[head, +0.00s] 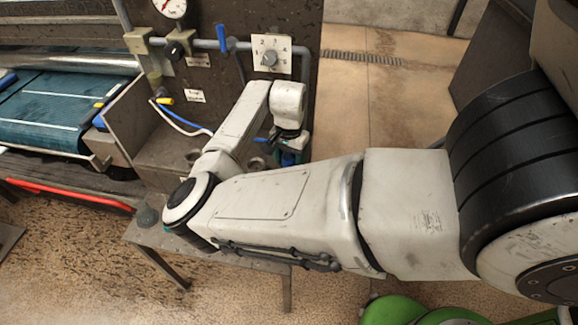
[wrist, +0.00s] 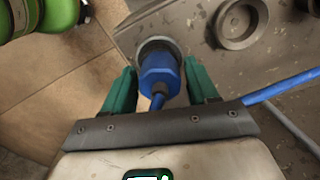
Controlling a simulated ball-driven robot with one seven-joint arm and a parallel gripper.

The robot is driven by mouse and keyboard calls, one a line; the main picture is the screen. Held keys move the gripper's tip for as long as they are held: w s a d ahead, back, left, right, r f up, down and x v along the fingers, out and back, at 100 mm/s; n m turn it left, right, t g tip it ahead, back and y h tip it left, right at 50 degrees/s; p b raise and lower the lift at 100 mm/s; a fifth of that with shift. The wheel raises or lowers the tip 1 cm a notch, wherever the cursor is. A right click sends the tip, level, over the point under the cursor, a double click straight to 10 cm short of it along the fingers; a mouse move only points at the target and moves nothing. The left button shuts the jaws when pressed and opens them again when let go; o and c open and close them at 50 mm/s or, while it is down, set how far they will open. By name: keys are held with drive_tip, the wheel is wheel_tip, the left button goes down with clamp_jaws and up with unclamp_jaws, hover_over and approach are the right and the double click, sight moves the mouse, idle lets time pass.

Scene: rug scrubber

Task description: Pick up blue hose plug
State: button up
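The blue hose plug (wrist: 159,74) shows in the wrist view, in or against a round grey socket (wrist: 157,45) on a worn grey surface. A thin blue stem runs from it toward my palm. The teal fingers of my gripper (wrist: 160,80) stand on either side of the plug, with what look like narrow gaps. The gripper looks open around it; contact is hard to judge. In the head view, my gripper (head: 290,152) points down beside the panel, mostly hidden behind my arm. Some blue shows by it, but I cannot tell if that is the plug.
An empty round ring (wrist: 241,22) lies right of the plug. A blue hose (wrist: 284,88) crosses at the right, and green containers (wrist: 45,15) stand upper left. In the head view, a dark panel (head: 225,75) carries a gauge (head: 170,7) and dial (head: 270,56). A red bar (head: 70,194) lies left.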

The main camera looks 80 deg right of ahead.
drive_tip(key=c, duration=0.9)
drive_tip(key=shift+r, duration=0.1)
drive_tip(key=shift+c, duration=0.2)
